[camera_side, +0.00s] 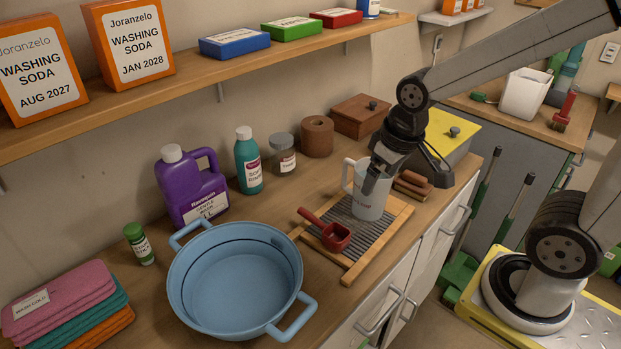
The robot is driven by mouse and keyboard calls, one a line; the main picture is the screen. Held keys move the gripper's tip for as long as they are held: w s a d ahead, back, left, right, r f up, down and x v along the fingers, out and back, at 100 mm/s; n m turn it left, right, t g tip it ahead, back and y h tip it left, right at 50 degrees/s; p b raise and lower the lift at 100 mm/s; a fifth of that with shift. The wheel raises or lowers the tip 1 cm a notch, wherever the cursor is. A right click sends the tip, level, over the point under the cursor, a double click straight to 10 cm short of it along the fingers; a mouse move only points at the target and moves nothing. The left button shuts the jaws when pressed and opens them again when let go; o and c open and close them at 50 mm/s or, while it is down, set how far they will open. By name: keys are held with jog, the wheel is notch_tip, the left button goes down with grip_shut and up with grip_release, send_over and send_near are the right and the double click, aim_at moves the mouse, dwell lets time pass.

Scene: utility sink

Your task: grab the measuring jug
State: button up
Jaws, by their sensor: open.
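The measuring jug (368,203) is a pale grey, translucent vessel with a handle on its left side. It stands upright on the ribbed grey rack with a wooden frame (378,249), on the wooden counter. My gripper (374,182) points down at the jug's top, overlapping its rim and upper wall in the side view. The jaws are open. I cannot tell whether the fingers touch the jug or reach inside its rim. Part of the jug's upper right is hidden behind the gripper.
A red scoop (330,236) lies on the rack left of the jug. A blue basin (240,275) stands further left. Brown blocks (413,186) sit close right of the jug. Bottles, including a purple jug-shaped one (190,187), line the back under a shelf (205,85).

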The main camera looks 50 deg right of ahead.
jog(key=w+m, duration=0.2)
jog(key=m+g, duration=0.3)
jog(key=m, duration=1)
send_over(350, 164)
jog(key=shift+w+d+f, duration=0.15)
jog(key=shift+w+d, duration=0.05)
jog(key=shift+d, duration=0.25)
jog(key=shift+m, duration=0.3)
jog(key=shift+w+f, duration=0.1)
jog(key=shift+f, duration=6.3)
grip_shut()
